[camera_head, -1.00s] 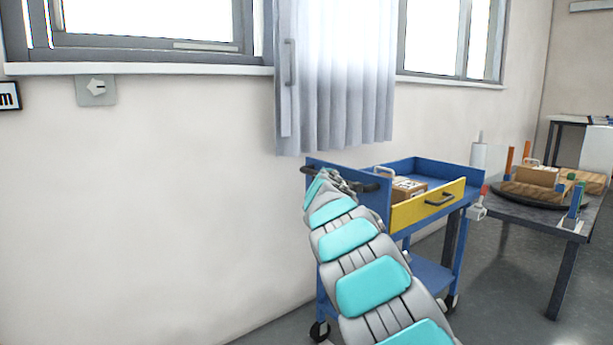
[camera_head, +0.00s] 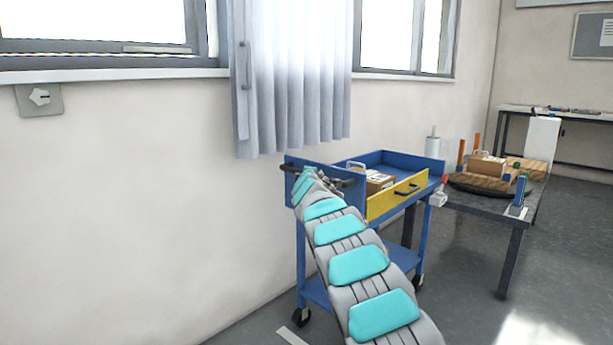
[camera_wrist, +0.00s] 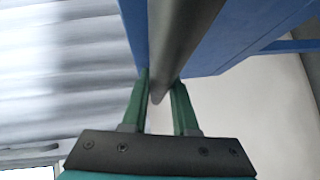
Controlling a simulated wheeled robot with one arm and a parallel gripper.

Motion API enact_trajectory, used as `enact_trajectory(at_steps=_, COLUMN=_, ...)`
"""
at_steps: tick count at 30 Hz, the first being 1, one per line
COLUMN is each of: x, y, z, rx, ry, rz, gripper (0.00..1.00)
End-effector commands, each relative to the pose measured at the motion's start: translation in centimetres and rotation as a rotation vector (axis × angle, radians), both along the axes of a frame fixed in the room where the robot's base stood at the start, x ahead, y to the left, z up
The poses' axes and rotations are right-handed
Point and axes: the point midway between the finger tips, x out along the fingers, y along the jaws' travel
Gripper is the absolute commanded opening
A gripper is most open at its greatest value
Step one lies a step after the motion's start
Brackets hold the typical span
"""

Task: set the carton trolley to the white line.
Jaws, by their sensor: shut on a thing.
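The carton trolley (camera_head: 429,220) is blue, with a top tray, a yellow drawer front (camera_head: 384,202), a lower shelf and castors. It stands upright on the floor by the wall, with a carton (camera_head: 378,181) in its top tray. Its dark push handle (camera_head: 352,183) is at the near left end. My gripper (camera_wrist: 160,90) is shut on this handle (camera_wrist: 182,35), which runs between the green fingers in the wrist view. A short stretch of white line (camera_head: 291,335) shows on the floor by the near left castor.
A dark table (camera_head: 520,205) with a board, blocks and coloured posts stands just right of the trolley. The wall and curtain (camera_head: 295,90) are close behind it. Grey floor (camera_head: 465,300) is open at the front right. A bench (camera_head: 560,115) stands far right.

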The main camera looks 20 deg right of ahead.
Motion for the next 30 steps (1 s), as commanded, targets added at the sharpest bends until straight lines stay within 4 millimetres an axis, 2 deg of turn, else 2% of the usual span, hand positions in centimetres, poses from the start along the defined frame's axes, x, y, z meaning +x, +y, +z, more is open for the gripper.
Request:
enact_trajectory(at_steps=1, x=0.0, y=-0.3, z=0.2, rx=0.000, ry=-0.003, rz=-0.003, gripper=0.00)
enact_trajectory(at_steps=2, x=0.0, y=-0.3, z=0.2, rx=0.001, ry=-0.003, rz=-0.003, gripper=0.29)
enact_trajectory(at_steps=9, x=0.0, y=-0.2, z=0.2, rx=0.000, ry=-0.002, rz=-0.001, gripper=0.56)
enact_trajectory(at_steps=20, x=-0.2, y=0.0, z=0.1, rx=0.000, ry=-0.002, rz=0.000, gripper=0.57)
enact_trajectory(at_steps=30, x=-2.7, y=0.4, z=0.4, rx=-0.002, ry=-0.003, rz=-0.003, gripper=0.57)
